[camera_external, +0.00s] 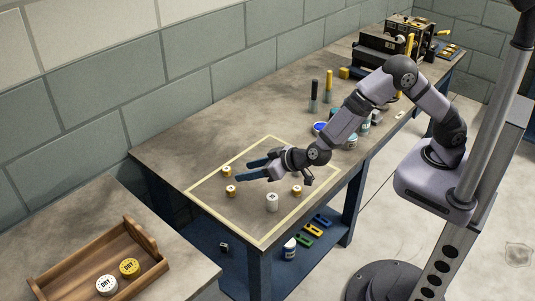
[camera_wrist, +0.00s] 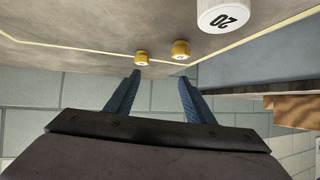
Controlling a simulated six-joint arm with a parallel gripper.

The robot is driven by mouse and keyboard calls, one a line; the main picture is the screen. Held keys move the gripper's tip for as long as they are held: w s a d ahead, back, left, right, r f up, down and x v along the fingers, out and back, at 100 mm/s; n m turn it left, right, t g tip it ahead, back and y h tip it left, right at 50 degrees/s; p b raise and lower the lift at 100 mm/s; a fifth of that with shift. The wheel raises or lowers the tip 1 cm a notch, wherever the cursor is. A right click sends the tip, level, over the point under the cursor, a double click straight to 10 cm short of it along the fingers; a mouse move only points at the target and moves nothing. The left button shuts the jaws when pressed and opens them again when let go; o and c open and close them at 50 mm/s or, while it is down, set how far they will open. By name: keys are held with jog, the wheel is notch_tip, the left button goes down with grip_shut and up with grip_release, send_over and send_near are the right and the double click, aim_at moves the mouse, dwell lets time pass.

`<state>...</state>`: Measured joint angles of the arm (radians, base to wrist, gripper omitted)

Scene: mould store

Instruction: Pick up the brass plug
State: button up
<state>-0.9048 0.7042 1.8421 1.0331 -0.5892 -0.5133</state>
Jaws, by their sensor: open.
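Three small brass-coloured plugs with pale tops stand inside the yellow-taped rectangle: a back-left plug (camera_external: 227,171), a front-left plug (camera_external: 230,189) and a right plug (camera_external: 296,189). I cannot tell which one the task means. My gripper (camera_external: 242,171) is open and empty above the taped area, its blue fingers pointing left toward the two left plugs. In the wrist view two brass plugs, one left (camera_wrist: 141,59) and one right (camera_wrist: 180,51), show just beyond my open fingers. Neither is between them.
A white cylinder (camera_external: 272,203) stands in the taped area, near the front; in the wrist view it reads "20" (camera_wrist: 224,16). A wooden tray (camera_external: 84,278) with white and yellow "DRY" tubs is at lower left. Upright tools, tins and a machine (camera_external: 388,47) stand farther back.

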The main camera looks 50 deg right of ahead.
aim_at(231, 188)
jog(key=shift+t+h, duration=0.4)
jog(key=shift+t, duration=0.2)
jog(key=s+a+f, duration=0.1)
jog(key=s+a+f+b, duration=0.1)
jog(key=a+f, duration=0.1)
jog(key=shift+s+a+f, duration=0.2)
jog(key=shift+s+f, duration=0.05)
jog(key=shift+x, duration=3.65)
jog(key=shift+a+r, duration=0.15)
jog(key=shift+a, duration=0.05)
jog(key=c, duration=1.2)
